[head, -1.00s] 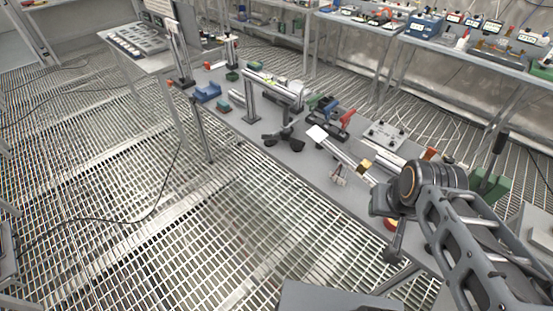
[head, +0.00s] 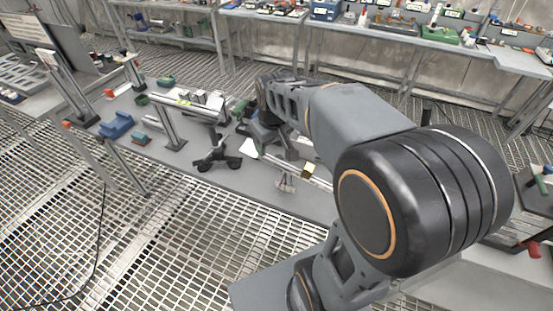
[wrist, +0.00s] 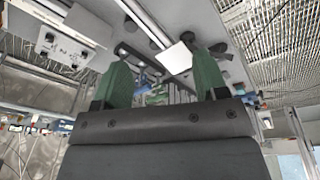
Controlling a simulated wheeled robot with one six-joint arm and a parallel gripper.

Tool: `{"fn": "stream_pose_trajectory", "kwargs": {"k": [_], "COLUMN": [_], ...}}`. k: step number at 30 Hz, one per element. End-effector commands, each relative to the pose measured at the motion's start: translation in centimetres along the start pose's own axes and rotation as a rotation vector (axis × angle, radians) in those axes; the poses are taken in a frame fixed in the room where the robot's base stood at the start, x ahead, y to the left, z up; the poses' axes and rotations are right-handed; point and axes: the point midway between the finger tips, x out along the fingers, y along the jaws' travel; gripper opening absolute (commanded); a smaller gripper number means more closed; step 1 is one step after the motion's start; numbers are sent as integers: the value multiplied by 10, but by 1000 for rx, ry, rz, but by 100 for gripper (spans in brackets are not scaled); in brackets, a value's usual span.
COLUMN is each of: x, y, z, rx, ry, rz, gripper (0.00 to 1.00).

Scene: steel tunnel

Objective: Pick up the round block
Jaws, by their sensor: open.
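I cannot make out for certain which thing is the round block. A small dark green piece (head: 141,99) stands towards the far left end of the grey workbench (head: 235,180) in the head view, but its shape is too small to tell. My gripper shows in the wrist view (wrist: 163,78), with two green fingers well apart and nothing held between them. In the head view my arm reaches over the bench and hides the fingers and part of the bench top. A white plate (wrist: 174,57) shows beyond the fingers in the wrist view.
A blue block (head: 115,126), a teal block (head: 140,138), a black-footed stand (head: 218,158), upright posts (head: 170,128) and a gold block (head: 308,170) crowd the bench. Laden shelves (head: 370,25) stand behind.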

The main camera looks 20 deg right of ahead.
Motion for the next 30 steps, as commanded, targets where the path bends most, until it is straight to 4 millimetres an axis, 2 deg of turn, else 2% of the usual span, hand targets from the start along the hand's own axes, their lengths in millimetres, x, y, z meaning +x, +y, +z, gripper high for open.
{"fn": "stream_pose_trajectory", "kwargs": {"k": [3,6,12,18,24,30], "x": [27,50,88,117,153,180], "y": [30,50,78,88,87,85], "z": [-33,-53,-77,-82,-75,-71], "rx": [-63,-117,-198,-231,-235,-235], "ry": [-65,-105,-157,-177,-180,-177], "rz": [-15,-31,-60,-75,-77,-75], "gripper": [66,66,66,66,66,66]}}
